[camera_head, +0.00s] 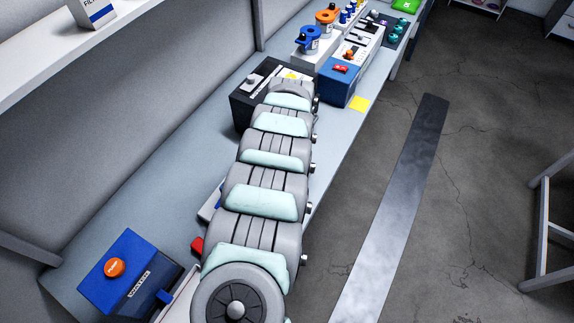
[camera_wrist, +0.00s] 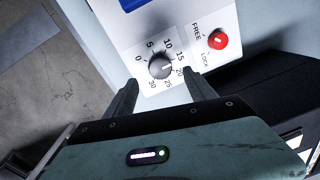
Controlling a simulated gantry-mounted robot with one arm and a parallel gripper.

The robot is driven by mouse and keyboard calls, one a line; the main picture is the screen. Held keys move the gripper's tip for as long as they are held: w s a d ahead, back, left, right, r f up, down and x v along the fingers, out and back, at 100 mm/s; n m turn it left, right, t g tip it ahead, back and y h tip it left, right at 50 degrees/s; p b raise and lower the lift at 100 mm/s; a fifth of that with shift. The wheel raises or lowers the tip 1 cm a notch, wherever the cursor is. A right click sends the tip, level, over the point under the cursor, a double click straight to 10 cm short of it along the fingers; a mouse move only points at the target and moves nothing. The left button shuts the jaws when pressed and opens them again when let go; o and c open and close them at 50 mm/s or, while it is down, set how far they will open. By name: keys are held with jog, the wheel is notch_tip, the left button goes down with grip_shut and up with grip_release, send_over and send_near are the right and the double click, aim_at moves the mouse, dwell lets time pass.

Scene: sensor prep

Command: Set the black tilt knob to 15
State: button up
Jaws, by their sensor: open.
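The black tilt knob (camera_wrist: 160,65) sits on a white panel (camera_wrist: 187,20) in the wrist view. A printed scale from 0 to 30 surrounds it, with 15 at its upper right. A small pale mark shows on the right side of its face; the exact reading is too small to tell. My gripper (camera_wrist: 161,78) is open, with one finger to the lower left of the knob and the other to its lower right. Gaps show between the fingers and the knob. In the head view my arm hides the gripper, and I cannot make out the knob.
A red knob (camera_wrist: 218,40) marked FREE and LOCK is close to the right finger. In the head view, a blue box with an orange button (camera_head: 115,267) stands at the front left. A black box (camera_head: 247,102) stands beside my arm. Several devices line the bench's far end.

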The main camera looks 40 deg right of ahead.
jog(key=shift+s+r, duration=0.15)
jog(key=shift+r, duration=2.15)
